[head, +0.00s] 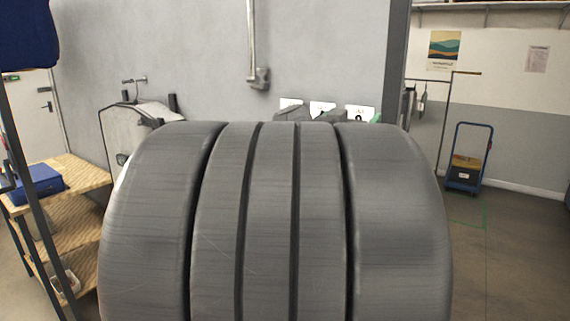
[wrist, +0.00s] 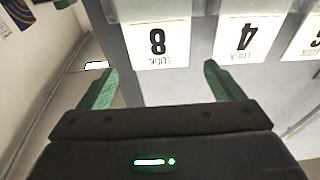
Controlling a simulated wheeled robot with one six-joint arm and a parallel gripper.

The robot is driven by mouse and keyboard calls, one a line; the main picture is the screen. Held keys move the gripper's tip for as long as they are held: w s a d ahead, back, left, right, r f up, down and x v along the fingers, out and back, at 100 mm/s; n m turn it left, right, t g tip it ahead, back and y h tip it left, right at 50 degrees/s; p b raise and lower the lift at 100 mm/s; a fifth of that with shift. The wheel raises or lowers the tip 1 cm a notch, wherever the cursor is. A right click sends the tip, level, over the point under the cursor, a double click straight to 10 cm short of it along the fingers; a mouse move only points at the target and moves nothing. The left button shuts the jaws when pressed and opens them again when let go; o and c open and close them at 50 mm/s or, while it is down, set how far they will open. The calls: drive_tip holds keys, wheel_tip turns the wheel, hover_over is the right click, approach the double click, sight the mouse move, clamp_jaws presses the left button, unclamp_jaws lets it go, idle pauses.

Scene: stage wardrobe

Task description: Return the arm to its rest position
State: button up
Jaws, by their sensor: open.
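My gripper (wrist: 161,67) is open in the wrist view, its two green fingers apart with nothing held between them. In the head view a small green part shows beside the rightmost card (head: 360,113). Most of my arm cannot be made out there, because a large dark grey ribbed shape (head: 270,220) covers the middle.
A wooden shelf unit (head: 75,185) with a blue box (head: 34,183) stands at the left. A blue hand truck (head: 467,160) with a box stands at the far right by the wall. Open floor (head: 510,240) shows at the right. A metal rail (head: 443,120) stands behind.

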sight(360, 109)
drive_tip(key=x, duration=0.3)
drive_tip(key=shift+d, duration=0.1)
drive_tip(key=shift+w+r, duration=0.1)
drive_tip(key=shift+r, duration=0.15)
